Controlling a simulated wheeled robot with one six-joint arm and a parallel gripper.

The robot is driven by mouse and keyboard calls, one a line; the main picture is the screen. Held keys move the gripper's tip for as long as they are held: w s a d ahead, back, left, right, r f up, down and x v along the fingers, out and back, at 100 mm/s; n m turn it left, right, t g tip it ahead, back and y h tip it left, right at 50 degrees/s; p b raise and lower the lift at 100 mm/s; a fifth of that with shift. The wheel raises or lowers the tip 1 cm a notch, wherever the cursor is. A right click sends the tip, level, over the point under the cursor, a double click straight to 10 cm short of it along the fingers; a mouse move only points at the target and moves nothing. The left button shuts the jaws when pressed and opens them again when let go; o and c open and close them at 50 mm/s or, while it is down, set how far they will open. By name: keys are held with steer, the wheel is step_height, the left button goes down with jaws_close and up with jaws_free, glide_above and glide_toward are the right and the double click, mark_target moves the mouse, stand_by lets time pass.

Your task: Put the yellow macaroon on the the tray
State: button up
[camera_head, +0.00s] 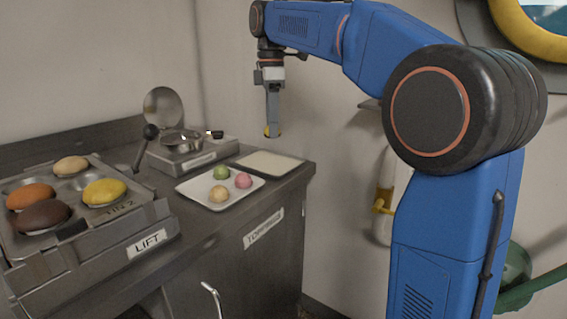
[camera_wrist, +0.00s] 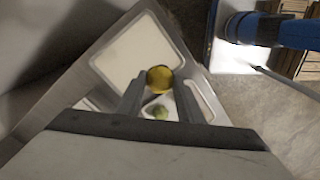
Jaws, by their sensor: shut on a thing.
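My gripper (camera_head: 272,122) points down in the air above the back right end of the counter. It is shut on the yellow macaroon (camera_head: 267,131), which shows at its fingertips. In the wrist view the yellow macaroon (camera_wrist: 159,78) is between the fingertips of my gripper (camera_wrist: 160,84). A flat pale tray (camera_head: 270,164) lies at the counter's right end. It looks empty and also shows in the wrist view (camera_wrist: 130,52). The macaroon appears over its edge there; its height above is unclear.
A white tray (camera_head: 193,189) in front holds a green macaroon (camera_head: 221,172), a pink one (camera_head: 243,180) and a pale yellow one (camera_head: 218,194). A metal pan (camera_head: 181,142) stands behind.

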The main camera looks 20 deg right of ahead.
glide_above(274, 169)
step_height(274, 169, down, 5)
steer(key=shift+s, duration=0.15)
steer(key=shift+f, duration=2.35)
steer(key=shift+f, duration=0.1)
steer(key=o, duration=0.8)
steer(key=shift+c, duration=0.2)
step_height(274, 169, up, 12)
steer(key=shift+r, duration=0.1)
